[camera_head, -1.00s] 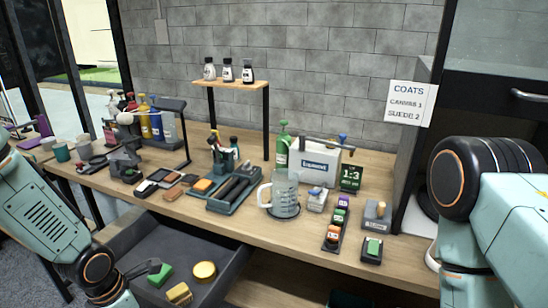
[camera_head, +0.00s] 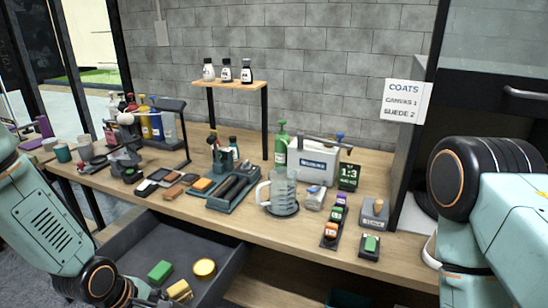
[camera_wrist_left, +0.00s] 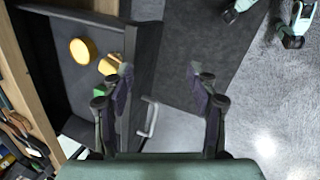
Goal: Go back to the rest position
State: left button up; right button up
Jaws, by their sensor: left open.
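My left arm (camera_head: 50,225) comes in from the left edge of the head view. In the left wrist view my left gripper (camera_wrist_left: 160,85) is open and empty, its two fingers wide apart. Below it show the dark floor and the handle (camera_wrist_left: 149,116) on the front of an open drawer. The drawer (camera_head: 205,240) holds a green block (camera_head: 160,271), a round yellow item (camera_head: 204,268) and a yellow sponge-like block (camera_head: 179,290). My right arm (camera_head: 470,200) stands at the right edge; its gripper is out of view.
The wooden workbench (camera_head: 315,238) carries a clear jug (camera_head: 282,194), a white box (camera_head: 313,162), a dark tray (camera_head: 233,194), bottles and brushes. A small shelf (camera_head: 235,84) holds three bottles. The open drawer juts out from the bench front.

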pick_arm(q)
jog(key=s+f+m+g+b, duration=0.1)
jog(key=s+f+m+b, duration=0.1)
jog(key=s+f+m, duration=0.3)
jog(key=s+d+f+m+g+y+b, duration=0.1)
jog(key=s+f+m, duration=0.4)
jog(key=s, duration=0.6)
jog(key=s+d+f+m+g+y+b, duration=0.1)
jog(key=s+f+m+b, duration=0.3)
jog(key=s, duration=0.4)
notch_tip(320, 180, down, 2)
jog(key=shift+s+f+m, duration=0.1)
jog(key=shift+s+m, duration=0.2)
jog(key=shift+m, duration=0.4)
jog(key=shift+w, duration=0.1)
